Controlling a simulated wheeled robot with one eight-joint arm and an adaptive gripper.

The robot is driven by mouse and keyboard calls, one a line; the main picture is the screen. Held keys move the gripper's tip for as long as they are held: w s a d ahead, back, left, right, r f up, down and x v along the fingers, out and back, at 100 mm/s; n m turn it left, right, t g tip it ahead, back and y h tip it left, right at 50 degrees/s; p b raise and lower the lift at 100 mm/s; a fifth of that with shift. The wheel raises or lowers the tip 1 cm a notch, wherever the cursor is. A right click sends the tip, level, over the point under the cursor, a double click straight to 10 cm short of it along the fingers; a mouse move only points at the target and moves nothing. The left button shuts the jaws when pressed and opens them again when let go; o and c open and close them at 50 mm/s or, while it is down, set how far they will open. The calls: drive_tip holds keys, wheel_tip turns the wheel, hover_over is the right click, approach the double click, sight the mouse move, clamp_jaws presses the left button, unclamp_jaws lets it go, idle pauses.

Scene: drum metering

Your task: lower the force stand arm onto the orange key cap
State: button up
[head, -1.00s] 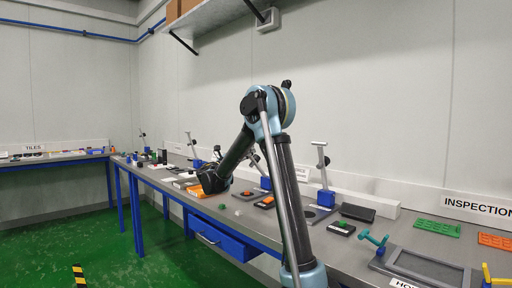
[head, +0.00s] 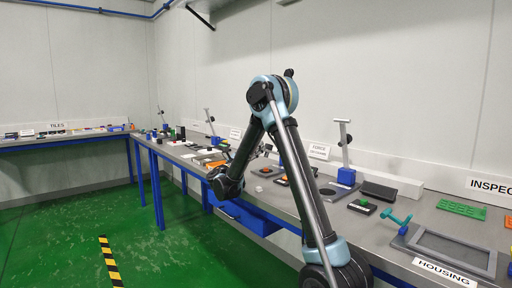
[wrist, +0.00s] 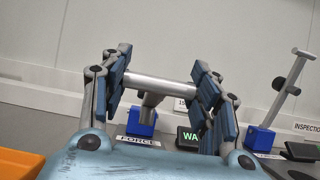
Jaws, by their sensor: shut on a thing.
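My gripper (wrist: 163,88) is shut on the grey horizontal crossbar (wrist: 150,84) of a force stand arm, with a blue-padded finger at each end of the bar. The arm's post runs down from the bar to a blue base (wrist: 141,120) behind a FORCE label (wrist: 138,141). In the head view my gripper (head: 222,185) is a dark shape over the bench's front edge, and it hides what it holds. A small orange-red piece (head: 266,169) sits on a dark block to its right; I cannot tell whether it is the orange key cap. No key cap shows in the wrist view.
An orange tray (wrist: 18,163) is at the wrist view's lower left. Another stand with a blue base (wrist: 259,138) is to the right, past a dark display (wrist: 188,138). In the head view, a grey HOUSING frame (head: 452,250) lies on the near bench. Green floor is clear at left.

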idle(0.3)
drive_tip(key=o, duration=1.5)
drive_tip(key=v, duration=1.2)
drive_tip(key=shift+w+f, duration=0.1)
drive_tip(key=shift+f, duration=0.05)
